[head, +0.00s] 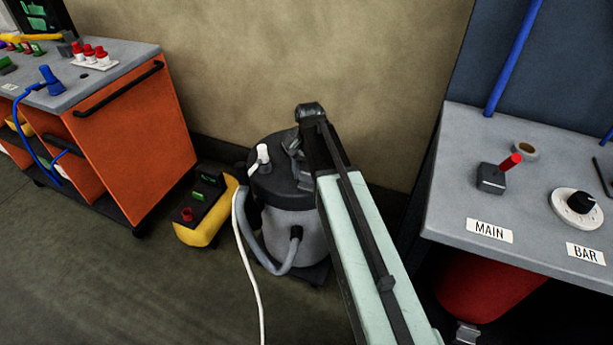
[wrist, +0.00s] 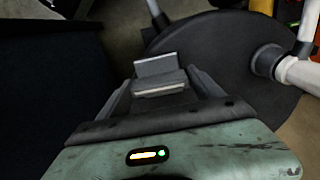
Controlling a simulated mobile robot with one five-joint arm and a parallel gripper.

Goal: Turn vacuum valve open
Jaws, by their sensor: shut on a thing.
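A grey and black canister vacuum (head: 290,225) stands on the floor against the wall. Its round dark lid (wrist: 235,50) fills the right of the wrist view, with a hose fitting on it. My gripper (head: 295,150) is over the lid, partly hidden by my arm in the head view. In the wrist view its jaws are shut on a small grey block (wrist: 160,70); whether the block is fixed to the lid is unclear. A valve-like grey block with a red lever (head: 510,162), tilted up to the right, sits behind the MAIN label on the right bench, apart from my gripper.
On the right bench (head: 445,215) are a black knob on a white dial (head: 578,205) by the BAR label and a tape roll (head: 525,150). An orange cart (head: 130,135) stands left.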

